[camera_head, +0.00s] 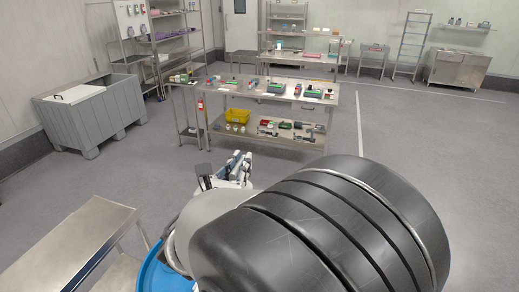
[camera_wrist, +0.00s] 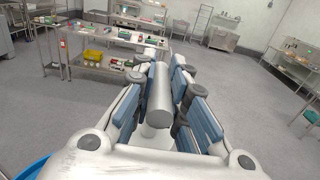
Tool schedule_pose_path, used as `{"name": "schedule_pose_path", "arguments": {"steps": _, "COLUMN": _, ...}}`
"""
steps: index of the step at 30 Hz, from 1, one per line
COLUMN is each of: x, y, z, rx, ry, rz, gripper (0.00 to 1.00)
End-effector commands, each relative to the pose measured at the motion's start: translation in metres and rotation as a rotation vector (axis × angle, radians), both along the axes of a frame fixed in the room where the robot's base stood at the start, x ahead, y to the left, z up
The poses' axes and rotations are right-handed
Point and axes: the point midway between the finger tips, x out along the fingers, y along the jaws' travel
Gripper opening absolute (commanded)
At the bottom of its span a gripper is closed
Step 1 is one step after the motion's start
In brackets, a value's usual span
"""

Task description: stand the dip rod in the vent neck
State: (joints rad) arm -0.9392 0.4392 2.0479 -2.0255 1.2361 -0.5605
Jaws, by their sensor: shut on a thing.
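My gripper (camera_wrist: 158,68) has blue-padded fingers and is shut on a grey cylindrical rod, which I take to be the dip rod (camera_wrist: 160,98). The rod lies between the fingers in the wrist view, its rounded near end toward the camera and its far end pointing away. In the head view my gripper (camera_head: 238,165) shows beyond my arm, over open floor in front of the steel workbench. My arm hides much of the lower right there. I cannot make out the vent neck in either view.
The two-level steel workbench (camera_head: 258,92) stands ahead, with small items on top and a yellow bin (camera_head: 237,116) on its lower shelf. A grey tub (camera_head: 100,107) is at left and a steel table (camera_head: 72,240) at near left. Floor is free at right.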

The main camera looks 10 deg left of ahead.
Motion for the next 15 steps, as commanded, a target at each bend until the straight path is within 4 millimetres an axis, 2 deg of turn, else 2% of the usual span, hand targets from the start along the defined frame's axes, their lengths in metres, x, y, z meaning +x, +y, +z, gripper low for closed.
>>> {"name": "schedule_pose_path", "arguments": {"steps": 15, "x": 0.0, "y": 0.0, "z": -0.039, "rx": -0.001, "ry": 0.0, "rz": 0.0, "gripper": 0.0}}
